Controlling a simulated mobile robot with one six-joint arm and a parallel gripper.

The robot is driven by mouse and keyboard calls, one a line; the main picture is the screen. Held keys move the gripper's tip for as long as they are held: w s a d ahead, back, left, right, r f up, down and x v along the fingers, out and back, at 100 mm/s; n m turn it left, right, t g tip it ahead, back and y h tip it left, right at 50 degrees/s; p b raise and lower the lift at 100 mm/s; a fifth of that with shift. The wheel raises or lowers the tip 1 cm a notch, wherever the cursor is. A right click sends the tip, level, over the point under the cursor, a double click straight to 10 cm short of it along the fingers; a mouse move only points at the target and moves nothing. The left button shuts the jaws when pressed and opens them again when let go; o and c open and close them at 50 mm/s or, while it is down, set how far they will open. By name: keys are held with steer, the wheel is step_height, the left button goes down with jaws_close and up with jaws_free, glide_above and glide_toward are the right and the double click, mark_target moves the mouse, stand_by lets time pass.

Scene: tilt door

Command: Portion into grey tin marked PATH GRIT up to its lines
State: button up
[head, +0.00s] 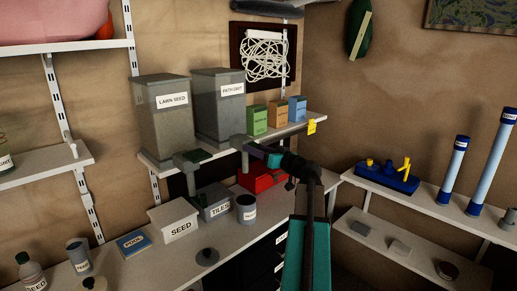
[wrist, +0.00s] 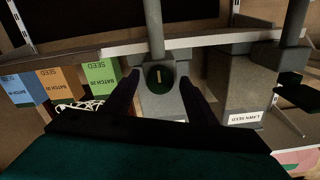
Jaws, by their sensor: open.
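The PATH GRIT hopper (head: 219,112) is a grey see-through bin on the shelf, with a grey outlet (head: 240,143) below it. In the wrist view, upside down, a round green knob (wrist: 159,78) with a pale yellow bar sits on a grey outlet body. My gripper (wrist: 159,76) is open, its dark fingers on either side of the knob in the picture; I cannot tell whether they touch it. In the head view my gripper (head: 262,152) is beside the PATH GRIT outlet. A grey tin (head: 247,208) stands on the counter below; its label is too small to read.
The LAWN SEED hopper (head: 165,115) stands left of it, with its own outlet (head: 187,160). Green, orange and blue boxes (head: 277,112) sit right on the shelf. A red box (head: 260,178), TILES box (head: 212,201), SEED box (head: 174,218) and another tin (head: 78,256) crowd the counter.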

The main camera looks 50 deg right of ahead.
steer(key=shift+w, duration=0.1)
steer(key=shift+c, duration=0.3)
steer(key=c, duration=1)
steer(key=shift+d, duration=0.1)
